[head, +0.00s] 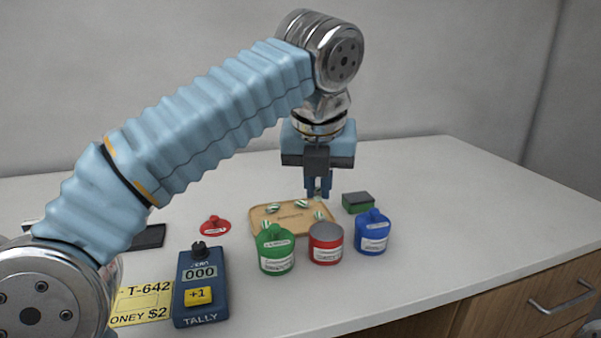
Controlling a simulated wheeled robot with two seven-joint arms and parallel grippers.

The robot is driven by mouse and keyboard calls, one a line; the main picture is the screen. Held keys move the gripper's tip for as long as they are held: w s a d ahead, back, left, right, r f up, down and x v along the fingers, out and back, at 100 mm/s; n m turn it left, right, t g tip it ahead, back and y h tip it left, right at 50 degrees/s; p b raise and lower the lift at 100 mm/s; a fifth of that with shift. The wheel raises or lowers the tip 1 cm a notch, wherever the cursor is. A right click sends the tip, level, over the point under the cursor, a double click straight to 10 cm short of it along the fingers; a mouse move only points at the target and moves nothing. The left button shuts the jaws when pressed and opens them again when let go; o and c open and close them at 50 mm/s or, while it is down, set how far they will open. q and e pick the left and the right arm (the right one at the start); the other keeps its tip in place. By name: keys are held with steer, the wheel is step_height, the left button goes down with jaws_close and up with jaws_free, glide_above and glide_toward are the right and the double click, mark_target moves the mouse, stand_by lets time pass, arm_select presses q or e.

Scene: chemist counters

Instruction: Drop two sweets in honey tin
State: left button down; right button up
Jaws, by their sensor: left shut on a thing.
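Striped green-and-white sweets (274,208) lie on a tan tray (258,213) in the middle of the counter. Three tins stand in front of it: green (276,254), red (325,247) and blue (372,235). The green and blue tins have knobbed lids on; the red one shows a flat grey top without a lid. A red lid (215,227) lies left of the tray. I cannot read which tin is honey. My left gripper (318,193) points down above the tray's back right, shut on what seems a sweet, mostly hidden by the fingers. My right gripper is out of view.
A blue tally counter (200,290) reading 000, with a yellow +1 button, stands front left beside a yellow card (141,302) reading "T-642" and "ONEY $2", partly hidden. A green-and-dark block (357,203) sits right of the tray. The counter's right side is clear.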

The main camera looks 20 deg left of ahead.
arm_select(q)
glide_above(317, 233)
steer(key=s, duration=0.2)
steer(key=f, duration=0.4)
steer(key=shift+s+d+f+b, duration=0.1)
steer(key=shift+d+f+b, duration=0.15)
steer(key=shift+b, duration=0.15)
steer(key=shift+f, duration=0.5)
steer(key=c, duration=1.1)
jaws_free()
steer(key=v, duration=1.4)
steer(key=shift+p, duration=0.4)
